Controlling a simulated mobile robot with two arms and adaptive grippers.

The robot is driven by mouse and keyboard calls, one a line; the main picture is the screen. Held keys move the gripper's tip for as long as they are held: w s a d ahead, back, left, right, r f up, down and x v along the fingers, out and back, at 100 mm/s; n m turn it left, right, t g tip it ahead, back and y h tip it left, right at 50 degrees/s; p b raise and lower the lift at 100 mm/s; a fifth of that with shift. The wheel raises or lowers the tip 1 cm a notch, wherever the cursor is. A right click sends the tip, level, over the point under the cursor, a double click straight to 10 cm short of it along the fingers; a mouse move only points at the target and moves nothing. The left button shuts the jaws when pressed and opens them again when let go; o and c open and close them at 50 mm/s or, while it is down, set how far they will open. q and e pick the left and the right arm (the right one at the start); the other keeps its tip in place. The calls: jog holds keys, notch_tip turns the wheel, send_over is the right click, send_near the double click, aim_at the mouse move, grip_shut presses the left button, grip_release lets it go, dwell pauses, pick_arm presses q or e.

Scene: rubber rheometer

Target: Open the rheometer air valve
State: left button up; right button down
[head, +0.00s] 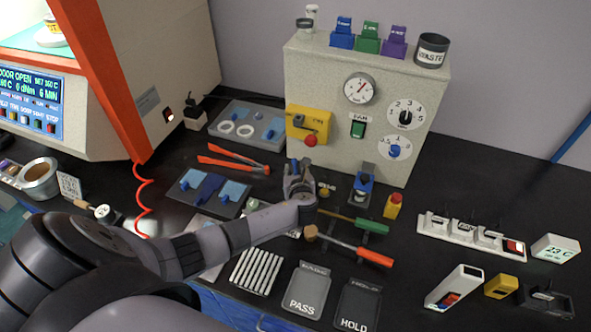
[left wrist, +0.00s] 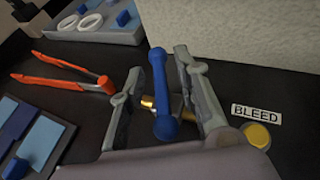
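The air valve shows in the left wrist view as a blue lever (left wrist: 160,88) with a rounded end, on a brass fitting (left wrist: 148,102). My left gripper (head: 299,168) is low over the bench, in front of the grey control box (head: 330,75). Its fingers (left wrist: 160,65) stand apart, one on each side of the blue lever, with gaps visible on both sides. In the head view the gripper hides most or all of the valve. A yellow button (left wrist: 257,136) and a BLEED label (left wrist: 257,112) are right of the valve. My right gripper is not in view.
Orange-handled pliers (head: 233,160) and a tray with blue blocks (head: 207,192) lie left of the gripper. A blue item in a dark holder (head: 363,188) and screwdrivers (head: 355,248) are to the right. The control box wall rises close behind.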

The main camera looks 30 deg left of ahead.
pick_arm(q)
grip_shut()
dwell(0.4)
